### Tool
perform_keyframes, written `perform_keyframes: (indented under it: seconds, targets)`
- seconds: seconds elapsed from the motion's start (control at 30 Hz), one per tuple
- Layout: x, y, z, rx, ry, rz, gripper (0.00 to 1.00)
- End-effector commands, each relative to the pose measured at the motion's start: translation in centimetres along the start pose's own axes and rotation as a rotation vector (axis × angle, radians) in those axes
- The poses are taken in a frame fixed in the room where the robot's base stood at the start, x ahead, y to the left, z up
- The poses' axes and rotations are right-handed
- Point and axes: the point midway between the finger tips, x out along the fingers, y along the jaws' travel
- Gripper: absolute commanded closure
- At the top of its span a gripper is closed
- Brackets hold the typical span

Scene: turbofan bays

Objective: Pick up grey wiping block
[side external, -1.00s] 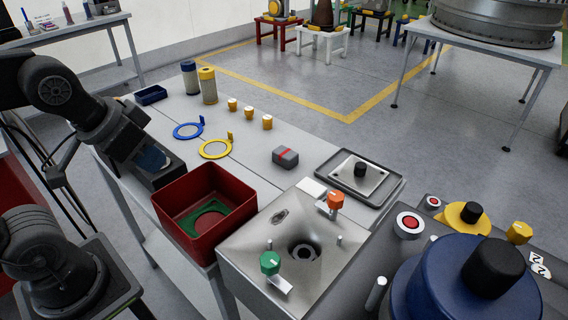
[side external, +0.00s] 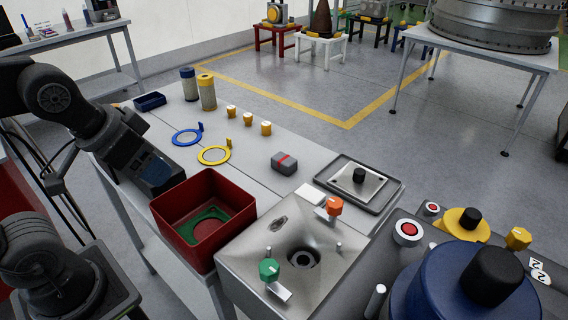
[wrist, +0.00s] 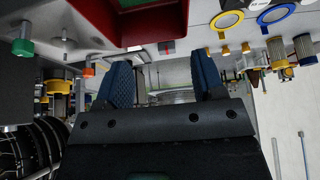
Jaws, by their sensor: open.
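The grey wiping block (side external: 284,163), a small grey block with a red band, lies on the grey table right of the yellow ring. In the wrist view a small grey and red shape between my fingers, probably the block (wrist: 166,47), shows beyond the fingertips. My gripper (wrist: 163,78) has its two blue-padded fingers spread apart with nothing between them. In the side view my gripper (side external: 158,170) is at the table's left edge, behind the red bin and well left of the block. Its fingertips are hard to make out there.
The red bin (side external: 171,216) with a green piece inside stands between my gripper and the metal fixture (side external: 245,262) with knobs. A tray with a metal plate (side external: 335,184) lies right of the block. Rings (side external: 214,163), yellow caps (side external: 249,113) and canisters (side external: 207,92) stand farther back.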

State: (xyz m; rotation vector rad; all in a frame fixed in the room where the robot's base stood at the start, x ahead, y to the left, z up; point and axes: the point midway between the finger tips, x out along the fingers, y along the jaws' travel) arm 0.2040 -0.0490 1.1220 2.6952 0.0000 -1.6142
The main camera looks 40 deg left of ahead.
Motion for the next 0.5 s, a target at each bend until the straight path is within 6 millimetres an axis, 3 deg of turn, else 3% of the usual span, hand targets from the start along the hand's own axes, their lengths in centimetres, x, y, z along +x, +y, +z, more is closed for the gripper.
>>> perform_keyframes:
  seconds: [0.1, 0.33, 0.5]
  targets:
    - [0.0, 0.0, 0.0, 0.0, 0.0, 0.0, 0.28]
    - [0.0, 0.0, -0.2, 0.007, -0.002, 0.0, 0.28]
    - [-0.3, 0.1, -3.0, 0.127, -0.044, 0.004, 0.28]
